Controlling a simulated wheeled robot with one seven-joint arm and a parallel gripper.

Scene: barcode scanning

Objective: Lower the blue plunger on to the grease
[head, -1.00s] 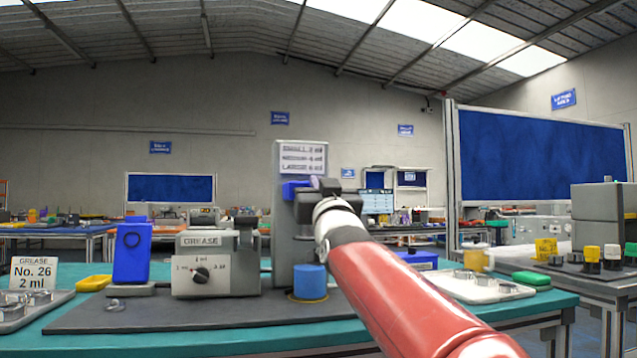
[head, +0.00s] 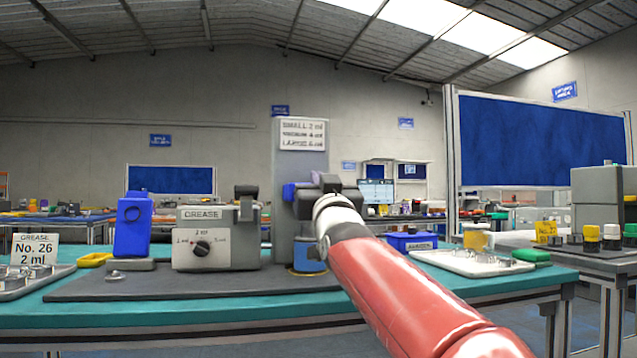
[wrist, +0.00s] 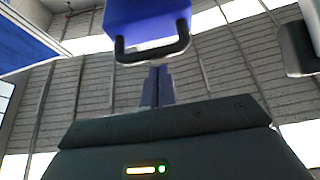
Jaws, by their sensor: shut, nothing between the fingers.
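The blue plunger block (head: 290,192) shows at the front of a tall grey stand (head: 309,165), just left of my gripper's dark body (head: 328,184). In the wrist view a blue block (wrist: 148,14) with a black handle (wrist: 152,52) fills the top. My gripper's fingers (wrist: 157,70) are shut and empty, their tips close to the handle; I cannot tell whether they touch. A blue cylinder (head: 308,258), likely the grease pot, stands on a yellow-rimmed base below the stand's head. My arm partly covers it; any grease inside is hidden.
A "No. 26, 2 ml" card (head: 36,251) is far left. A white tray (head: 470,264) and a blue box (head: 410,242) lie right.

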